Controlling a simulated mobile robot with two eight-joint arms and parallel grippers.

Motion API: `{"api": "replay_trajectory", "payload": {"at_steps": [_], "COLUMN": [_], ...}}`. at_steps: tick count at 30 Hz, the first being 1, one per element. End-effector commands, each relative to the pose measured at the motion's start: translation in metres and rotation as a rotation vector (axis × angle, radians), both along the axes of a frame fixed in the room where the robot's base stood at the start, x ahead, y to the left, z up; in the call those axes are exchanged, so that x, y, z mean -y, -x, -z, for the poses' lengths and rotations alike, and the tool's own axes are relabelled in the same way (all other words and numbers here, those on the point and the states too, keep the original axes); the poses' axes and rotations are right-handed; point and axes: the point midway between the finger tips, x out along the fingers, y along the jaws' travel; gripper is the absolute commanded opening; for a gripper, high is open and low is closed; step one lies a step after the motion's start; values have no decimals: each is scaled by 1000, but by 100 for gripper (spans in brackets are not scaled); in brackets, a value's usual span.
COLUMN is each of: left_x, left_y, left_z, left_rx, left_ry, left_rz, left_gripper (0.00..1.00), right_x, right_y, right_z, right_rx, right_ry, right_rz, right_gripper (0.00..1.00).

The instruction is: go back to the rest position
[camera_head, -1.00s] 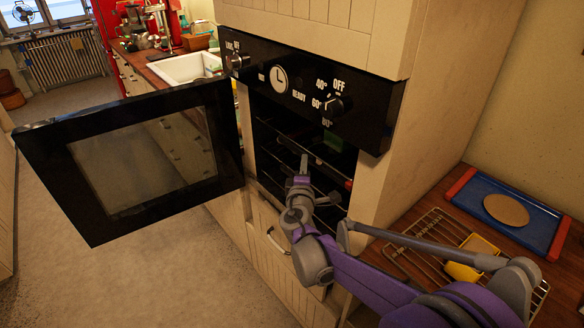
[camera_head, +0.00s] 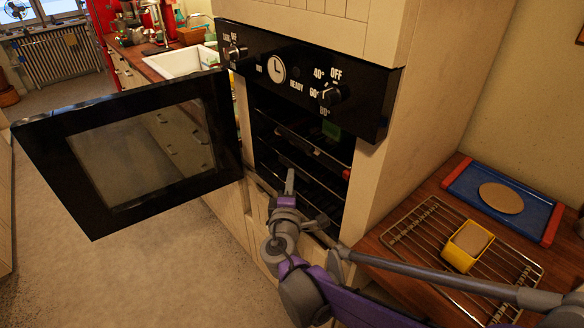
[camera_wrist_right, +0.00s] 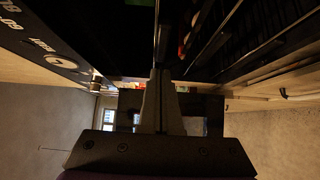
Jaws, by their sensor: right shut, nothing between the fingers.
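My right gripper (camera_head: 290,181) is shut and empty, in front of the lower part of the open oven (camera_head: 300,160). Its closed fingers also show in the right wrist view (camera_wrist_right: 158,105), with the dark oven racks above them. My purple and grey right arm reaches in from the lower right. My left gripper is in neither view.
The black oven door (camera_head: 130,155) stands wide open to the left. To the right, a wire rack (camera_head: 425,225) holds a yellow tin (camera_head: 466,246), and a blue tray with red ends (camera_head: 530,222) bears a round brown disc (camera_head: 501,198). The floor on the left is clear.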

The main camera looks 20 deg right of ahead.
Motion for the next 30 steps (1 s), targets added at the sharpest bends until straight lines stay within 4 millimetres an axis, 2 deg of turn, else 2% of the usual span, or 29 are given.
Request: {"api": "replay_trajectory", "payload": {"at_steps": [3,9,14,18,22,26,30], "left_x": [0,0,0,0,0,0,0], "left_y": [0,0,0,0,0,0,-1], "left_z": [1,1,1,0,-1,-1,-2], "left_rx": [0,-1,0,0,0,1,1], "left_ry": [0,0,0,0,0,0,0], "left_rz": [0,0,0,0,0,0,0], "left_gripper": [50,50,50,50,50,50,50], "right_x": [-6,-8,8,32,41,29,-1], "right_y": [11,16,33,74,125,176,223], "right_z": [0,0,7,33,69,105,136], "right_rx": [0,0,-24,-87,-170,-263,-364], "right_ry": [0,-1,-102,-344,-617,-895,-1176], "right_rz": [-1,1,52,164,279,376,447], "right_gripper": [0,0,0,0,0,0,0]}}
